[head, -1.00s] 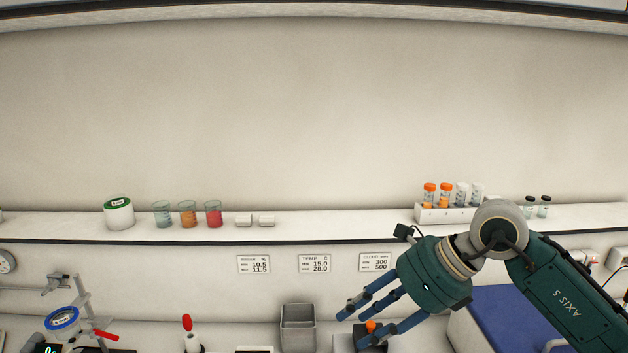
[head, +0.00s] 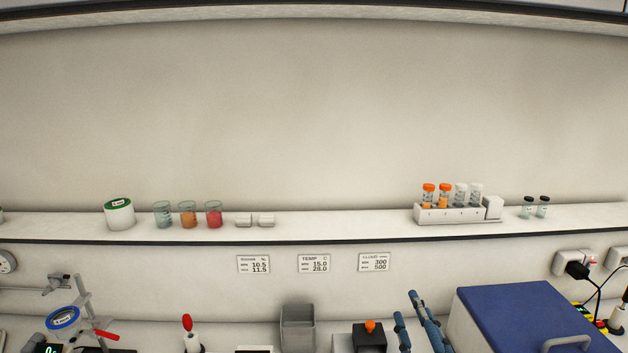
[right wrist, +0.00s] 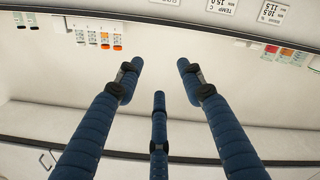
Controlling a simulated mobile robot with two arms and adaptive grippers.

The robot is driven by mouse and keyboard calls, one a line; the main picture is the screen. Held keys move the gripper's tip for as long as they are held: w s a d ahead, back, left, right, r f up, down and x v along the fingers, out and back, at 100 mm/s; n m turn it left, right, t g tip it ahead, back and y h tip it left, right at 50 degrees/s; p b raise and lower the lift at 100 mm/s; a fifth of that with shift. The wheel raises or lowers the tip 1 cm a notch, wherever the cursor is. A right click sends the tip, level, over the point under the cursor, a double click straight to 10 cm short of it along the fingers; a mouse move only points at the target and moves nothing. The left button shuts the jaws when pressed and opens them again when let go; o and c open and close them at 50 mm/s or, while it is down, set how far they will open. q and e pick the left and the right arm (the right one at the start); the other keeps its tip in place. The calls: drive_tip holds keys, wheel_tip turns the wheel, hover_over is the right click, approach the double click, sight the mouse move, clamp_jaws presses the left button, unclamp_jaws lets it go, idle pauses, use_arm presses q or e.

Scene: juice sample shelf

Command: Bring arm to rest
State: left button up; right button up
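My right gripper (head: 412,308) shows only by its blue fingers at the bottom of the head view, pointing up beside the black box with the orange knob. In the right wrist view its three fingers (right wrist: 160,75) are spread apart with nothing between them, so it is open and empty. The rest of my right arm is below the head view's edge. My left gripper is in neither view.
A blue-lidded box (head: 530,315) stands right of my fingers, and the black box with an orange knob (head: 370,338) stands left. A grey bin (head: 298,325) is farther left. The shelf above holds a tube rack (head: 450,215), beakers (head: 188,215) and vials (head: 535,208).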

drive_tip(key=s+d+f+m+g+h, duration=0.25)
drive_tip(key=s+f+g, duration=0.3)
drive_tip(key=f, duration=0.65)
drive_tip(key=s+a+f+m+g+y, duration=0.1)
drive_tip(key=s+f+g, duration=0.3)
drive_tip(key=s+f, duration=0.6)
drive_tip(key=s+f+m+g+y, duration=0.15)
drive_tip(key=s+f+g, duration=0.4)
drive_tip(key=s, duration=0.75)
wheel_tip(320, 180, down, 34)
drive_tip(key=s+b, duration=0.3)
drive_tip(key=b, duration=0.5)
drive_tip(key=s+d+f+g+b, duration=0.1)
drive_tip(key=s+f+b, duration=0.2)
drive_tip(key=s+f, duration=0.5)
drive_tip(key=s+d+f+g+b, duration=0.1)
drive_tip(key=s+d+f+b, duration=0.1)
drive_tip(key=s+f, duration=0.6)
wheel_tip(320, 180, down, 7)
drive_tip(key=shift+s+r+b, duration=0.1)
drive_tip(key=shift+s+b, duration=0.25)
drive_tip(key=shift+b, duration=0.1)
